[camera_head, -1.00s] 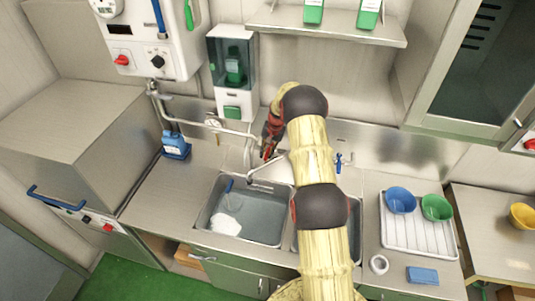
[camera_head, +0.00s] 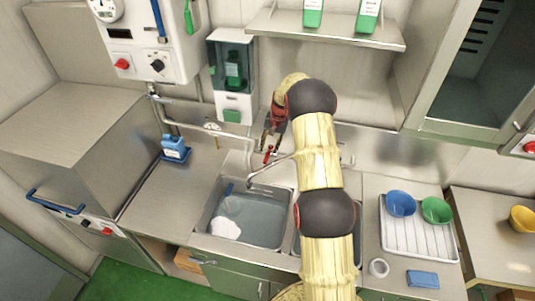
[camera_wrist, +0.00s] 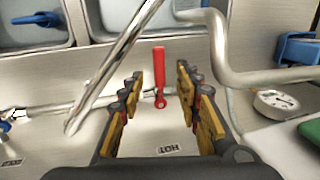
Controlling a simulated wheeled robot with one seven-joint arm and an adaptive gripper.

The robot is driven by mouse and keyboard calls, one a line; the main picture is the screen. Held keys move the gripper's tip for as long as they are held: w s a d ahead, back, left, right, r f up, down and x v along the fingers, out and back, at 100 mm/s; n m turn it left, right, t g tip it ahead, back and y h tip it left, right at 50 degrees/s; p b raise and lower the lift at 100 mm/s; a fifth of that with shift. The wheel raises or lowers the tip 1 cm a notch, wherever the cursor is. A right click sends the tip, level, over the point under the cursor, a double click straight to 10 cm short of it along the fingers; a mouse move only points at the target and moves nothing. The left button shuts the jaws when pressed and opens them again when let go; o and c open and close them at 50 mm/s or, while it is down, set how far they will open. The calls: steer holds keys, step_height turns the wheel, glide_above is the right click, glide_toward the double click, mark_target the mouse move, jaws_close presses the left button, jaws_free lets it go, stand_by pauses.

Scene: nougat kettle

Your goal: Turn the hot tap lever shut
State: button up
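The red hot tap lever (camera_wrist: 160,68) stands between the spread fingers of my gripper (camera_wrist: 159,82) in the wrist view. It points up in that picture, with gaps on both sides, above a label reading HOT (camera_wrist: 172,149). My gripper is open and holds nothing; I cannot tell its exact depth relative to the lever. In the head view the red lever (camera_head: 268,155) shows at the back of the sink, just below my gripper (camera_head: 268,143). The metal spout (camera_head: 268,167) reaches over the left basin.
A bent pipe (camera_wrist: 235,72) runs close right of my fingers in the wrist view, beside a gauge (camera_wrist: 275,101). The blue tap lever (camera_wrist: 15,117) is at far left.

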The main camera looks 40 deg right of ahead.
steer(key=r, duration=0.4)
steer(key=shift+s+d+r, duration=0.35)
steer(key=shift+r, duration=0.05)
steer(key=shift+n+g, duration=0.4)
steer(key=shift+g, duration=0.1)
steer(key=s+f, duration=0.1)
steer(key=s+a+f, duration=0.1)
steer(key=s, duration=0.1)
steer(key=s+f, duration=0.1)
steer(key=shift+s+a+f, duration=0.15)
steer(key=shift+s+a, duration=0.2)
steer(key=shift+a, duration=0.05)
steer(key=s+a+r+n+h+b, duration=0.15)
steer(key=s+a+r+b, duration=0.35)
steer(key=s+a, duration=0.5)
steer(key=s+a+r+n+b, duration=0.3)
steer(key=s+a+b, duration=0.3)
steer(key=s+a, duration=0.35)
steer(key=s+a+f+n+t+b, duration=0.3)
steer(key=s+a+n+t+b, duration=0.1)
steer(key=s+a+b, duration=0.8)
steer(key=s+t+b, duration=0.1)
steer(key=s+b, duration=0.1)
steer(key=s, duration=0.1)
steer(key=shift+s+f+b, duration=0.15)
steer(key=shift+s+b, duration=0.15)
steer(key=shift+b, duration=0.1)
